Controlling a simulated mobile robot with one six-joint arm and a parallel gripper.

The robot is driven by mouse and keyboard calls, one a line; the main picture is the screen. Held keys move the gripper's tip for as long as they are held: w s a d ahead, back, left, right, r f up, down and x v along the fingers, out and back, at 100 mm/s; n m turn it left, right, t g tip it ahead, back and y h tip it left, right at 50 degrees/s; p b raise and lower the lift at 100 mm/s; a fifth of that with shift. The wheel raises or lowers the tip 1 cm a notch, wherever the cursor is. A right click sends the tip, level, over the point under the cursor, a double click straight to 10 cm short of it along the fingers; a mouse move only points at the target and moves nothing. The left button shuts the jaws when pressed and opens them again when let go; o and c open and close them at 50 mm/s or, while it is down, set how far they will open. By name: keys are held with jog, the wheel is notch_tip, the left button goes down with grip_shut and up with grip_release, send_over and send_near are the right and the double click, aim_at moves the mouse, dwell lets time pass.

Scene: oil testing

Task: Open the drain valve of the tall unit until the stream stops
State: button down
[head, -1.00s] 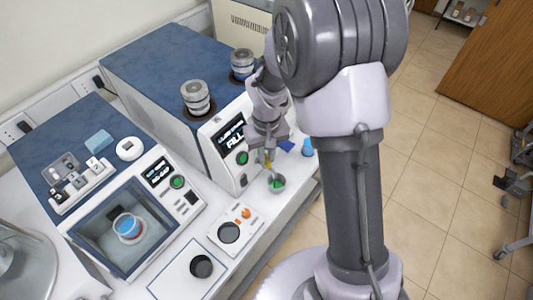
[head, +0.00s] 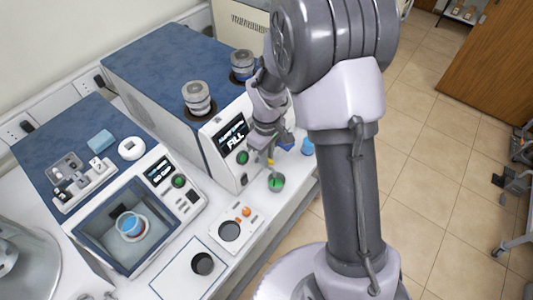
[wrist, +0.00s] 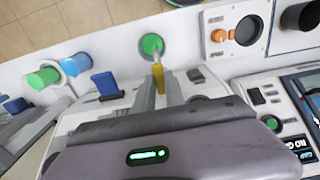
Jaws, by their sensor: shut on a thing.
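The tall unit (head: 205,150) has a blue top, a pale front, a lit display and a green button. The yellow drain valve handle (wrist: 158,76) is low on its front, and it also shows in the head view (head: 270,162). My gripper (wrist: 159,92) is shut on this handle, and its fingers hide part of it. In the head view my gripper (head: 269,153) reaches down along the front of the unit. A small cup (head: 276,183) with green liquid stands below the valve, and it shows in the wrist view (wrist: 152,45). A pale streak lies between valve and cup; whether it is flowing liquid I cannot tell.
A blue lever (wrist: 105,85) sits beside the yellow one. Blue (wrist: 75,65) and green (wrist: 43,77) cups stand nearby. A small panel with an orange knob (head: 246,211) lies in front, and a lower bath unit (head: 75,225) stands left. Tiled floor lies right of the bench.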

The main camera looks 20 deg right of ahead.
dwell(0.4)
jog(key=c, duration=1.4)
grip_release()
notch_tip(320, 180, up, 18)
jog(key=p, duration=0.3)
jog(key=shift+f, duration=0.25)
jog(key=s+a+f+m+t+b, duration=0.1)
jog(key=s+f+m+t+b, duration=0.1)
jog(key=s+b, duration=0.4)
jog(key=s+a+f+m+t+y+b, duration=0.1)
jog(key=s+f+m+t+b, duration=0.1)
jog(key=s+f+m+b, duration=0.2)
jog(key=s+a+f+m+t+y+b, duration=0.1)
jog(key=s+f+m+b, duration=0.2)
jog(key=s+b, duration=0.6)
jog(key=m+b, duration=0.1)
jog(key=m, duration=0.1)
jog(key=shift+s+a+f+m+t, duration=0.25)
jog(key=shift+s+f+m+t, duration=0.05)
jog(key=shift+s+f+t, duration=0.1)
